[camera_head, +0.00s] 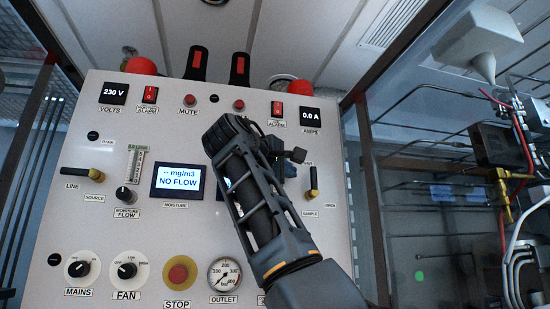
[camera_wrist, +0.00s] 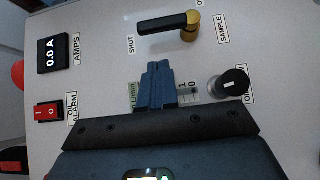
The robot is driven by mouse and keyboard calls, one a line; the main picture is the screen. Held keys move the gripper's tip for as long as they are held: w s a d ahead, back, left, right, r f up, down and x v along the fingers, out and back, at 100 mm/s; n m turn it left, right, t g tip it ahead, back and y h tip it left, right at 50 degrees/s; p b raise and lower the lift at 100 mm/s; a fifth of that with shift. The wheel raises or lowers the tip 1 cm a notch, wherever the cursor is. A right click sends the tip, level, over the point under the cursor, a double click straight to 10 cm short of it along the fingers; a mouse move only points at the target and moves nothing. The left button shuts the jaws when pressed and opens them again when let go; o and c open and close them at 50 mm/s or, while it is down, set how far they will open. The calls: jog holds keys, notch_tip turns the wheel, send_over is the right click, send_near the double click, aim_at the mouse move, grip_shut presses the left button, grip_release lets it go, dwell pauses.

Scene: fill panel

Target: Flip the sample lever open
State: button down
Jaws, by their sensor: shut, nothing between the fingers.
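The sample lever (camera_head: 314,178) has a black handle and a brass pivot, on the right side of the panel. In the wrist view the sample lever (camera_wrist: 162,24) lies across the top, its handle pointing from the brass pivot toward the SHUT label. The SAMPLE label is beside the pivot. My gripper (camera_head: 289,170) is just left of the lever in the head view, partly hidden behind my arm. In the wrist view my gripper (camera_wrist: 157,75) has its blue fingers shut together and empty, below the handle with a visible gap between them.
The panel (camera_head: 70,218) also carries a line lever (camera_head: 83,173) at left, a stop button (camera_head: 178,273) and an outlet gauge (camera_head: 224,273). A black knob (camera_wrist: 234,82) is close to my fingers in the wrist view. Pipes and wires (camera_head: 520,150) are at right.

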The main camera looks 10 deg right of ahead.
aim_at(314, 182)
jog(key=d, duration=0.3)
jog(key=shift+s+d+p, duration=0.1)
jog(key=shift+d+p, duration=0.15)
jog(key=shift+p, duration=0.05)
jog(key=shift+d+r+m+b, duration=0.15)
jog(key=shift+m+b, duration=0.15)
jog(key=shift+b, duration=0.15)
